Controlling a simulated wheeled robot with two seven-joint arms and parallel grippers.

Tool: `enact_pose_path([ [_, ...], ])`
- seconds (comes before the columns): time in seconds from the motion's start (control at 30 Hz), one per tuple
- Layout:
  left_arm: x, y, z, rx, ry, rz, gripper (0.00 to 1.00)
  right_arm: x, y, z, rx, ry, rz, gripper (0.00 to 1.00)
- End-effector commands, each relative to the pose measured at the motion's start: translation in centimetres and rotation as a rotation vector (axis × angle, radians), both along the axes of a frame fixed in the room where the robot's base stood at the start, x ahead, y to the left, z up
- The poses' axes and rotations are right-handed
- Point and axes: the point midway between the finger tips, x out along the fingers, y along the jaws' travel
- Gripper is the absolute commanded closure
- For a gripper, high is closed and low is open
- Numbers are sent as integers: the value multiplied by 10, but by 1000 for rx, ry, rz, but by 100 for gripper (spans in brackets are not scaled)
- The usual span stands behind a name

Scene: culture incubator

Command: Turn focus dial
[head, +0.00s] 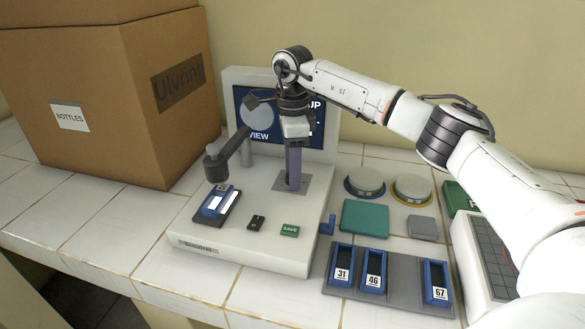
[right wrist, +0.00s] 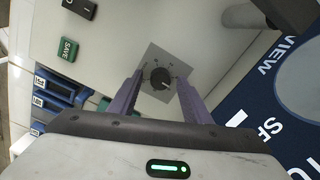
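The focus dial (right wrist: 160,79) is a small black round knob with a light pointer mark on a square grey plate (right wrist: 152,57). In the head view the plate (head: 305,184) lies on the white imaging device's (head: 250,232) top, and the dial is hidden by my fingers. My right gripper (head: 293,186) points straight down over the plate with purple fingers. In the right wrist view its fingers (right wrist: 160,80) are apart, one on each side of the dial, with gaps visible. I cannot tell how far the tips are above the plate. My left gripper is not in view.
The device's grey arm (head: 229,150) stands left of my fingers, over a blue slide holder (head: 216,203). Its screen (head: 325,118) rises close behind. A green SAVE button (head: 290,230) and black switch (head: 256,222) lie in front. A cardboard box (head: 105,95) stands left.

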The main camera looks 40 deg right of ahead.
Motion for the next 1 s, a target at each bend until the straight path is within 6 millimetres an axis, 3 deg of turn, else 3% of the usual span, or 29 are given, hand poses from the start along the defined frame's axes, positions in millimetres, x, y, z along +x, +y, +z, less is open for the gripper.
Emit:
enact_pose_path([
  [0.03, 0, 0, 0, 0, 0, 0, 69, 0, 0, 0, 0, 0, 0, 63],
  [0.23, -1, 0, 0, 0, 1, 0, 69, 0, 0, 0, 0, 0, 0, 96],
  [0.63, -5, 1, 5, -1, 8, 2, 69, 0, 0, 2, 1, 0, -72, 97],
  [1.0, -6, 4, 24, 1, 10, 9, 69, 0, 1, 4, 2, 1, -365, 97],
])
